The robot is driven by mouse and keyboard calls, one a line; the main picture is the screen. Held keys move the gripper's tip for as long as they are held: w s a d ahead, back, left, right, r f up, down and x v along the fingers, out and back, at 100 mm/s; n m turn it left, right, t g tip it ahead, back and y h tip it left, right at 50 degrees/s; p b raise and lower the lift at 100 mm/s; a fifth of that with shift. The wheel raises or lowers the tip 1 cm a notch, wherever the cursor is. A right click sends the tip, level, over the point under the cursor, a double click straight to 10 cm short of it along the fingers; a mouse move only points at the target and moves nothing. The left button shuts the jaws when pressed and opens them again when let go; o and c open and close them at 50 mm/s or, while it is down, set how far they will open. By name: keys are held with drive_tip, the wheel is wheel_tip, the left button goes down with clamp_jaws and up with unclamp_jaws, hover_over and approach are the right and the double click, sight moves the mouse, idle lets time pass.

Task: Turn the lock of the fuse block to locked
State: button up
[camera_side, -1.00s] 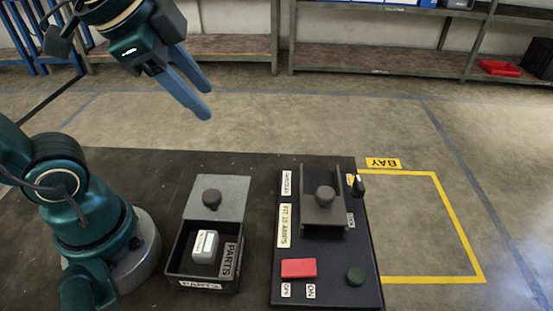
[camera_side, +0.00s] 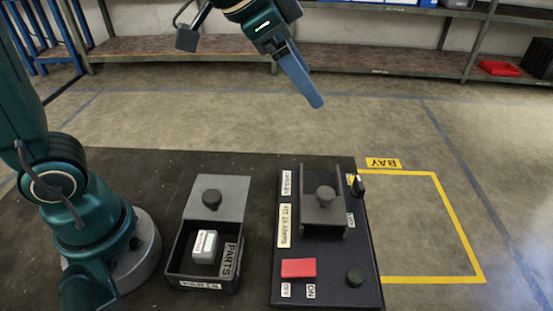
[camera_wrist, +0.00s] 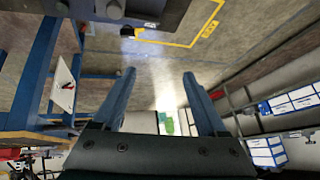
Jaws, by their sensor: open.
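The dark fuse block panel (camera_side: 318,250) lies on the black table in the side view. A grey fuse block cover with a round knob (camera_side: 325,195) sits on its upper part. The lock (camera_side: 357,185), a small black lever, is at the panel's upper right edge, beside a small label. I cannot tell its exact setting. My gripper (camera_side: 316,103) is in the air above and behind the panel, apart from everything. In the wrist view its two blue fingers (camera_wrist: 158,76) are spread with nothing between them.
Left of the panel is a parts bin (camera_side: 182,262) holding a grey-white block (camera_side: 205,247), with a knobbed grey lid (camera_side: 233,190) behind it. The yellow-outlined bay (camera_side: 430,225) is empty.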

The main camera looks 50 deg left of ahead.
drive_tip(key=w+d+f+g, duration=0.2)
drive_tip(key=w+d+f, duration=0.3)
drive_tip(key=f, duration=0.2)
drive_tip(key=g, duration=0.1)
hover_over(359, 183)
drive_tip(key=s+a, duration=0.1)
drive_tip(key=s, duration=0.1)
drive_tip(key=shift+h, duration=0.3)
drive_tip(key=f, duration=0.6)
drive_tip(key=shift+w+a, duration=0.2)
drive_tip(key=shift+x, duration=2.4)
drive_tip(key=shift+m, duration=0.3)
clamp_jaws()
